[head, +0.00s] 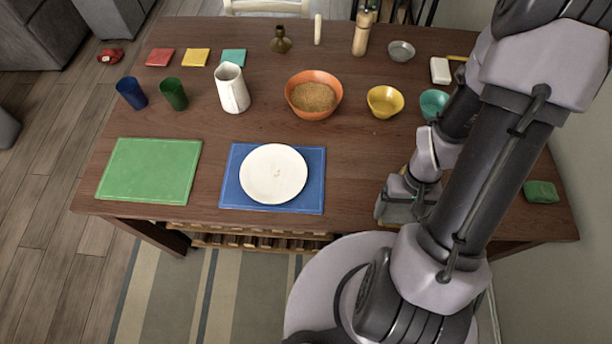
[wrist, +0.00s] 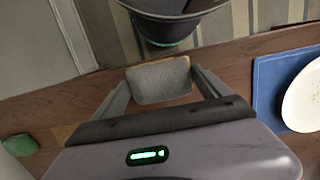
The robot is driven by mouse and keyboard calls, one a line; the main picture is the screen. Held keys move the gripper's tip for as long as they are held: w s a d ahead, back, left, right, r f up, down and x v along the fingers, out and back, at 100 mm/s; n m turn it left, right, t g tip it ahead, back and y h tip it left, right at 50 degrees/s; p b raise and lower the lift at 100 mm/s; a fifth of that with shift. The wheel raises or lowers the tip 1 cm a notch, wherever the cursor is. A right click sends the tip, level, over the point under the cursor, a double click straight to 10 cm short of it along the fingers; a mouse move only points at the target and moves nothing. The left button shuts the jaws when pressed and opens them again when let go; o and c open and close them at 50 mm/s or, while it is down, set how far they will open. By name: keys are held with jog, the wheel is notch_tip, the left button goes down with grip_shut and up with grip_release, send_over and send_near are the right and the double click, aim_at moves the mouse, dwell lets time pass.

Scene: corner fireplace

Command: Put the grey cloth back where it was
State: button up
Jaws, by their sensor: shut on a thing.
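The grey cloth (wrist: 160,83) is a small folded pad between my two gripper fingers in the wrist view. My gripper (wrist: 160,88) is shut on it. In the head view my gripper (head: 396,207) is low over the front right part of the table, to the right of the blue mat. The arm hides much of this spot, and I cannot tell whether the cloth touches the table.
A white plate (head: 273,174) lies on the blue mat (head: 230,196), with a green mat (head: 150,170) further left. A green folded cloth (head: 540,191) lies at the right. Bowls, cups and a jug (head: 232,88) stand behind. The table's front edge is close to my gripper.

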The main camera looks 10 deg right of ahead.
jog(key=shift+a, duration=0.5)
jog(key=b, duration=0.3)
send_over(359, 180)
jog(key=shift+w+d+f, duration=0.1)
jog(key=shift+f, duration=0.4)
jog(key=shift+w+d+f, duration=0.1)
jog(key=shift+f, duration=0.35)
notch_tip(359, 180, down, 4)
jog(key=shift+r+b, duration=0.2)
jog(key=shift+b, duration=0.8)
jog(key=shift+a+r, duration=0.1)
jog(key=shift+r, duration=0.1)
jog(key=shift+f, duration=0.1)
